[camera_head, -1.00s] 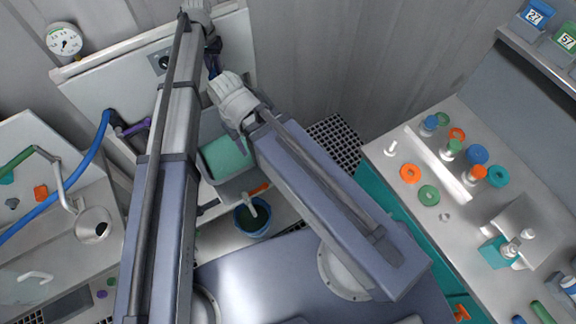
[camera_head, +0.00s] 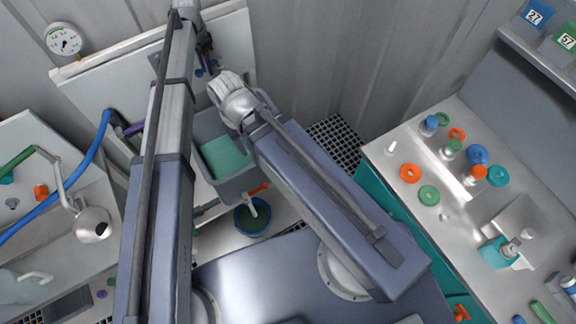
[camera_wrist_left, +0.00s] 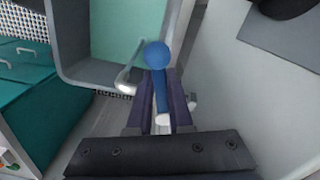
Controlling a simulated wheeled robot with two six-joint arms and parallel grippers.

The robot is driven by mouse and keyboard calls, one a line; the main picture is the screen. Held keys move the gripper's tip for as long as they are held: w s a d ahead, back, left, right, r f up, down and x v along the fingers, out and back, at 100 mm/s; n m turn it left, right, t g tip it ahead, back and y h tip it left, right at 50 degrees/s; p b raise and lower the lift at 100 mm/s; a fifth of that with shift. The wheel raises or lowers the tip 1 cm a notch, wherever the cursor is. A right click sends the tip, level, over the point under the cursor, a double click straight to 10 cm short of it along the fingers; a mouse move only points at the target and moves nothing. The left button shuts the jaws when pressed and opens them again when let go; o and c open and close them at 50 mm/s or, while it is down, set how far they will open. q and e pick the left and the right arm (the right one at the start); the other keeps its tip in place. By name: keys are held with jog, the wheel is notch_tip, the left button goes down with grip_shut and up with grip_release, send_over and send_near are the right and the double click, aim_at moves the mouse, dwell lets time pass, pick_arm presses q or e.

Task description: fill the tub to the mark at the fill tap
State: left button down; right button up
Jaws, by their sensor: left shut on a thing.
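The grey tub (camera_head: 238,188) stands below the wall panel, with a flat teal surface inside. It also shows in the left wrist view (camera_wrist_left: 72,62), with a pale metal spout (camera_wrist_left: 127,80) near its edge. No fill mark can be made out. My left gripper (camera_head: 206,62) is at the panel above the tub. In the left wrist view its purple fingers (camera_wrist_left: 161,100) are shut on a blue lever with a round knob (camera_wrist_left: 157,55). My right arm reaches over the tub's right side; its fingers are hidden.
A dark blue bucket (camera_head: 243,230) with green contents stands in front of the tub. A blue hose (camera_head: 95,155) runs to the panel (camera_head: 90,85), with a gauge (camera_head: 64,40) above. A bench (camera_head: 398,172) with bottles and coloured rings is at right.

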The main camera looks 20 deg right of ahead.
pick_arm(q)
jog(key=shift+w+a+m, duration=0.15)
jog(key=shift+w+m, duration=0.4)
jog(key=shift+m, duration=0.6)
jog(key=shift+w+a+m, duration=0.15)
jog(key=shift+w+m, duration=0.35)
jog(key=shift+m, duration=0.65)
jog(key=c, duration=0.8)
grip_release()
jog(key=shift+r, duration=0.15)
notch_tip(320, 180, up, 8)
jog(key=p, duration=0.8)
jog(key=shift+f, duration=0.25)
jog(key=shift+s+a, duration=0.1)
